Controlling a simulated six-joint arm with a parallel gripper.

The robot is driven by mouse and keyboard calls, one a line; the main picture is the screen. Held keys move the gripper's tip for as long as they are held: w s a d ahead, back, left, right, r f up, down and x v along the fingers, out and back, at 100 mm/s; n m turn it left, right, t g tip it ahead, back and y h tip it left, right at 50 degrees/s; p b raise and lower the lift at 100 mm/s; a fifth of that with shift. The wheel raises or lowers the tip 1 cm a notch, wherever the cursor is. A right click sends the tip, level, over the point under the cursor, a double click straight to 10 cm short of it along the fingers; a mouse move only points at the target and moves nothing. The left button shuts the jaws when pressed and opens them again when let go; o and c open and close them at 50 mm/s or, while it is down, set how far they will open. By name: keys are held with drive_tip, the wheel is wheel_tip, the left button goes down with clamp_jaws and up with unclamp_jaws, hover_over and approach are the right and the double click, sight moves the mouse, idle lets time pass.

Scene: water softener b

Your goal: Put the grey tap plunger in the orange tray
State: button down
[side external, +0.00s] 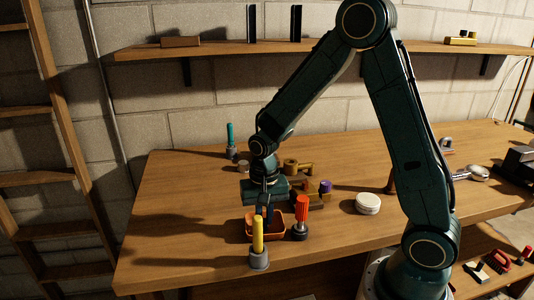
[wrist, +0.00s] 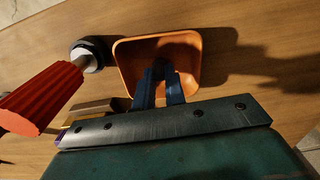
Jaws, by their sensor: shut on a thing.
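The orange tray (side external: 273,236) stands on the bench below my gripper (side external: 266,217). In the wrist view the tray (wrist: 126,66) lies just ahead of my gripper (wrist: 160,80). The blue fingers are close together, reaching over the tray's near rim into its opening. They are shut on the grey tap plunger, of which only a small dark part (wrist: 161,67) shows at the fingertips. The fingers and shadow hide most of it, and I cannot tell whether it touches the tray floor. In the side view it is hidden.
A yellow-handled tool (side external: 257,236) stands upright close in front of the tray. A red-handled tool (side external: 302,212) stands right beside it. Brass tap parts (side external: 309,197) lie behind. A white round lid (side external: 367,203) is further right. The bench left of the tray is clear.

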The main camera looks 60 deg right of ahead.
sight(265, 220)
drive_tip(key=shift+f, duration=0.1)
drive_tip(key=c, duration=1.5)
unclamp_jaws()
drive_tip(key=shift+o, duration=0.2)
wheel_tip(265, 220, up, 12)
